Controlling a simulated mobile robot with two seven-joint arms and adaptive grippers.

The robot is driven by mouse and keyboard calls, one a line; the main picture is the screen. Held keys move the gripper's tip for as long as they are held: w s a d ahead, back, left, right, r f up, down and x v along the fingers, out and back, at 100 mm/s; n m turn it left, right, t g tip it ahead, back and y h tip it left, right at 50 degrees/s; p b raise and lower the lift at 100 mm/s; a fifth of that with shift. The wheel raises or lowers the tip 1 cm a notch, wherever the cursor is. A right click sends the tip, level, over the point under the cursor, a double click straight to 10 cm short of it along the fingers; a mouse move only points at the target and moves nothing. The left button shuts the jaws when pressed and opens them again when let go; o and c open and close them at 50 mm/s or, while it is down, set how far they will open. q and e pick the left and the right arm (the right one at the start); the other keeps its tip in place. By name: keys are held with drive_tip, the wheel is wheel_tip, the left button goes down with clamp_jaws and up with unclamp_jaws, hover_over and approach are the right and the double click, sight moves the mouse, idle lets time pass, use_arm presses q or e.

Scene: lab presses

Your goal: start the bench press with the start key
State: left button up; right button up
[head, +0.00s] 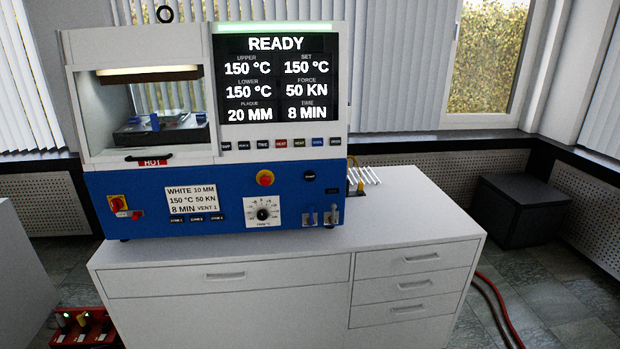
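The bench press (225,120) stands on a white cabinet, with a white upper body and a blue lower front. Its screen (279,80) reads READY, upper 150 °C, lower 150 °C, set 150 °C, force 50 KN, plaque 20 MM, time 8 MIN. A row of small keys (281,144) runs below the screen. A card (193,199) reads WHITE 10 MM, 150 °C, 50 KN, 8 MIN, VENT 1. Neither gripper is in view.
The press chamber (160,105) holds a plate with blue pieces behind a front marked HOT. A red-yellow switch (119,204), a dial (263,214) and small levers (320,216) are on the front. A wire rack (364,175) stands right; the cabinet top (420,207) is clear beyond it.

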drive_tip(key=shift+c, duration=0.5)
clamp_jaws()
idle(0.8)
